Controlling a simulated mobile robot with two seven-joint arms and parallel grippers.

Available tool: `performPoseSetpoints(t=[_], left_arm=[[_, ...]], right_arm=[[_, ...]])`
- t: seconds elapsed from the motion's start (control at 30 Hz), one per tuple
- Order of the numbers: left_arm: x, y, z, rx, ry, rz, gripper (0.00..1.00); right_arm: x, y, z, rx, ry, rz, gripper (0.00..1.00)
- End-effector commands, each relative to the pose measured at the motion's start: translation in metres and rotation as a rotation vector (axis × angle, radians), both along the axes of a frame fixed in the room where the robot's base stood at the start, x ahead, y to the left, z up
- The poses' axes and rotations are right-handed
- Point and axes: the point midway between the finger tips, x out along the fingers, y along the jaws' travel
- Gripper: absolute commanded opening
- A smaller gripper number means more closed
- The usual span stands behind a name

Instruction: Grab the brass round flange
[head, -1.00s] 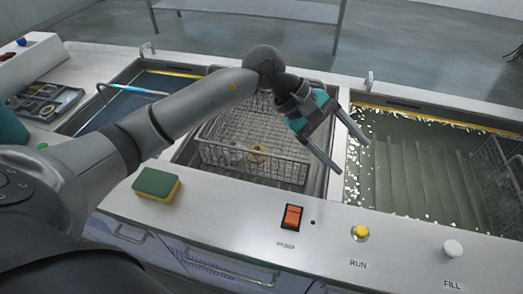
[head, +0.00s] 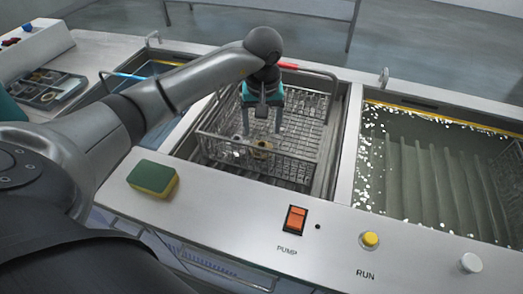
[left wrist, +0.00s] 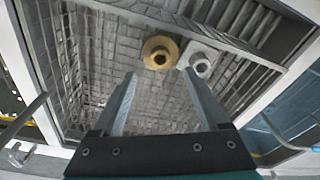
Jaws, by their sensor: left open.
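The brass round flange (head: 262,148) lies in the wire basket (head: 302,72) in the middle tank. It also shows in the left wrist view (left wrist: 160,52), ahead of the fingertips and between their lines. A silvery ring-shaped part (left wrist: 203,66) lies close beside it, to its right in that view. My left gripper (head: 262,132) points down over the basket, its fingers apart and empty. In the left wrist view its two fingers (left wrist: 160,80) stand apart, with the flange beyond them. The head view does not show the exact height above the flange. My right gripper is not in view.
The basket's wire walls surround the parts. A tank with liquid and white flecks (head: 430,165) is to the right. A green and yellow sponge (head: 153,178), an orange pump switch (head: 296,219) and a yellow run button (head: 370,239) are on the front ledge.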

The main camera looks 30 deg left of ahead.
Motion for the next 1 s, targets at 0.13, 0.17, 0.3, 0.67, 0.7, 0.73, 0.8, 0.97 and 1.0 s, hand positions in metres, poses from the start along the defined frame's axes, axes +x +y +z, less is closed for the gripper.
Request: performPoseSetpoints(t=[0.13, 0.17, 0.3, 0.67, 0.7, 0.73, 0.8, 0.97, 1.0], left_arm=[[0.001, 0.001, -0.013, -0.001, 0.001, 0.001, 0.77], [0.001, 0.001, -0.015, -0.001, 0.0, 0.001, 0.77], [0.001, 0.001, -0.029, -0.003, 0.003, 0.001, 0.77], [0.004, 0.004, -0.066, -0.001, 0.0, 0.001, 0.77], [0.004, 0.004, -0.066, -0.001, -0.001, 0.001, 0.77], [0.004, 0.005, -0.066, -0.001, -0.001, 0.001, 0.77], [0.004, 0.005, -0.066, -0.001, -0.001, 0.001, 0.77], [0.004, 0.004, -0.066, -0.001, -0.001, 0.001, 0.63], [0.004, 0.004, -0.066, -0.001, -0.001, 0.001, 0.59]], right_arm=[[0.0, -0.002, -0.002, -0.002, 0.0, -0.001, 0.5], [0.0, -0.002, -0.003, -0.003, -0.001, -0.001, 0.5], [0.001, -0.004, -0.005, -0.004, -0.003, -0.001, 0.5], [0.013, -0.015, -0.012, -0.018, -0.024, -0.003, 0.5], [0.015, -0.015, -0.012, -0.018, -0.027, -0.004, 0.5], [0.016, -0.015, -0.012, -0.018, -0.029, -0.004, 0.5], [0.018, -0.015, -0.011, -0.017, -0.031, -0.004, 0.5], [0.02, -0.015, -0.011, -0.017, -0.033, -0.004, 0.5], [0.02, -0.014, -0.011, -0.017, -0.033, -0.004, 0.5]])
